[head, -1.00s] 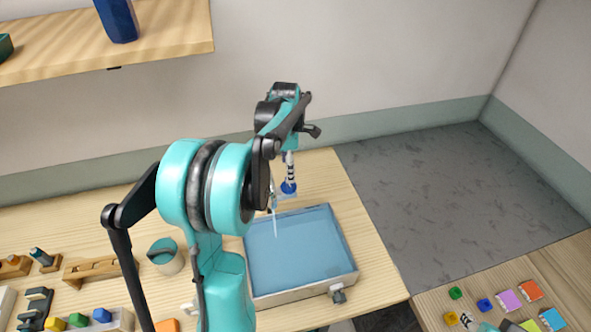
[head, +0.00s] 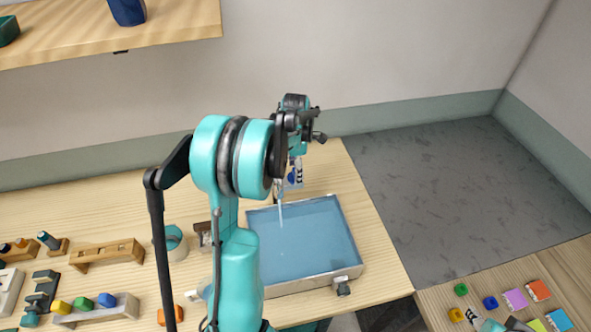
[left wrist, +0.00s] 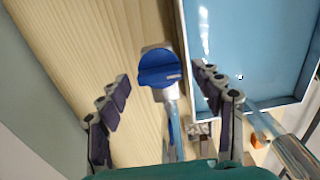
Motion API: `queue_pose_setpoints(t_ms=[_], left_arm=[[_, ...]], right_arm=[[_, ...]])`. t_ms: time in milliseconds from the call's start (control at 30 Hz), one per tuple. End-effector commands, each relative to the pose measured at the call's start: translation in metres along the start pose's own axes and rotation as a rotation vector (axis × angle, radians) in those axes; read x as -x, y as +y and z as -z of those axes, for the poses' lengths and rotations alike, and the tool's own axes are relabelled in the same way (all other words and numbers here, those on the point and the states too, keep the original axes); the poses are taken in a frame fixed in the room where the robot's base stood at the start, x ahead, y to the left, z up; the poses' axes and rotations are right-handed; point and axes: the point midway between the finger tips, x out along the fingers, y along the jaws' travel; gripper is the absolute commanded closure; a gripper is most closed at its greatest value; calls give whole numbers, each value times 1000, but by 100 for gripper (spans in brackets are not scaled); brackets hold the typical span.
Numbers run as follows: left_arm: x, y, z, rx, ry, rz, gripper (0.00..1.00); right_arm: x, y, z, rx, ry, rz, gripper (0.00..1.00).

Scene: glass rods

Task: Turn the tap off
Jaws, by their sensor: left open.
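The tap has a round blue knob (left wrist: 158,68) on a pale body, and it stands beside the blue basin (left wrist: 198,60). In the head view the knob is partly hidden behind my left gripper (head: 295,172). A thin clear stream (head: 281,212) falls from the tap into the basin. In the left wrist view my left gripper (left wrist: 165,98) is open, with its fingers on either side of the knob and a gap to each. A small part of my right arm shows at the bottom right edge of the head view; its jaws cannot be made out.
A teal-lidded cup (head: 174,242) and wooden racks (head: 106,254) stand left of the basin. A knob (head: 343,287) sits on the basin's front. Coloured blocks and tiles (head: 515,299) lie on the right table. A shelf (head: 180,22) hangs at upper left.

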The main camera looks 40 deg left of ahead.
Motion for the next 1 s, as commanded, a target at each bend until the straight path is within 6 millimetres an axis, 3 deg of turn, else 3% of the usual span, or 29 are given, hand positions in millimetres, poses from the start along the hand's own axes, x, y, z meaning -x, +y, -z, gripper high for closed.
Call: queue_pose_setpoints(t_ms=[33,200,667,1000], left_arm=[[0,0,0,0,0,0,42],[0,0,0,0,0,0,84],[0,0,0,-77,0,-1,84],[0,0,0,-345,0,-1,84]], right_arm=[[0,0,0,0,0,0,60],[0,0,0,0,0,0,60],[-2,0,-1,0,0,0,60],[-6,0,-4,0,0,0,60]])
